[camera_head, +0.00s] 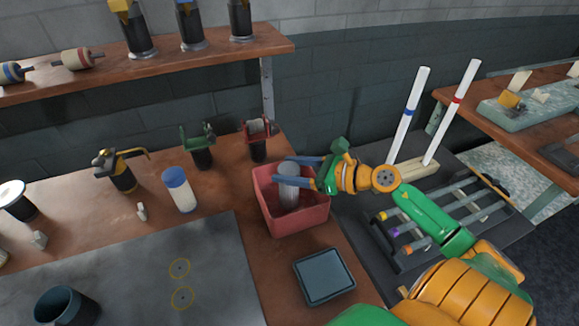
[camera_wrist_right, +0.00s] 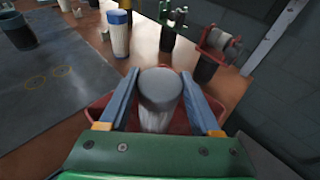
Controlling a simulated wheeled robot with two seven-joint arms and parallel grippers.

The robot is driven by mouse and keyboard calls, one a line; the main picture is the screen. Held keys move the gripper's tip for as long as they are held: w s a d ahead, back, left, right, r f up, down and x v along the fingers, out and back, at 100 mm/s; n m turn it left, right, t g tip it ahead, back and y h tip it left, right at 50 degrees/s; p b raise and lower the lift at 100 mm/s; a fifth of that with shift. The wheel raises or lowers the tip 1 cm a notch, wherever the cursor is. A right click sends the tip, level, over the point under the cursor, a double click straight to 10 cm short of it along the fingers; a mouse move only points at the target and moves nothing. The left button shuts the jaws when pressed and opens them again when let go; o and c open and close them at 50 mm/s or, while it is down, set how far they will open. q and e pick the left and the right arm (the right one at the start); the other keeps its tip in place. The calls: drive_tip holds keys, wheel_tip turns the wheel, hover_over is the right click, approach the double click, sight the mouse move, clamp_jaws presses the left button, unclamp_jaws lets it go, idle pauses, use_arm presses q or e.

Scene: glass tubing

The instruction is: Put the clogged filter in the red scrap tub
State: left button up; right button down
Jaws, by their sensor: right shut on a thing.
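The clogged filter (camera_head: 289,185) is a grey cylinder with a darker cap and a paler, cloudy lower body. My right gripper (camera_head: 300,172) is shut on it, with a blue finger on each side. It also shows between the fingers in the right wrist view (camera_wrist_right: 160,92). The red scrap tub (camera_head: 302,217) stands on the bench, and the filter is upright within its opening. I cannot tell whether the filter's lower end touches the tub floor. My left gripper is not in view.
A white bottle with a blue cap (camera_head: 180,190) stands left of the tub. A dark square dish (camera_head: 324,277) lies in front of it. Green (camera_head: 199,147) and red (camera_head: 258,138) holders stand behind. A rack of tubes (camera_head: 440,220) is at right.

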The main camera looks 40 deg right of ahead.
drive_tip(key=shift+w+d+f, duration=0.1)
drive_tip(key=shift+w+f, duration=0.05)
drive_tip(key=shift+f, duration=0.5)
drive_tip(key=shift+w+d+f, duration=0.1)
drive_tip(key=shift+w+d, duration=0.2)
drive_tip(key=shift+c, duration=2)
unclamp_jaws()
drive_tip(key=o, duration=0.3)
drive_tip(key=shift+s+a, duration=0.1)
drive_tip(key=shift+s+a+r, duration=0.2)
drive_tip(key=shift+d+f, duration=0.1)
drive_tip(key=shift+d, duration=0.05)
drive_tip(key=shift+s+d, duration=0.2)
drive_tip(key=shift+s, duration=0.05)
drive_tip(key=b+v, duration=0.2)
drive_tip(key=v, duration=0.8)
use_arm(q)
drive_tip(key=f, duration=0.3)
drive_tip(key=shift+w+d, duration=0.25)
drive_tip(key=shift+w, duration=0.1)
use_arm(e)
drive_tip(key=shift+s+d+r, duration=0.25)
drive_tip(key=shift+s+r, duration=0.1)
drive_tip(key=shift+s, duration=0.15)
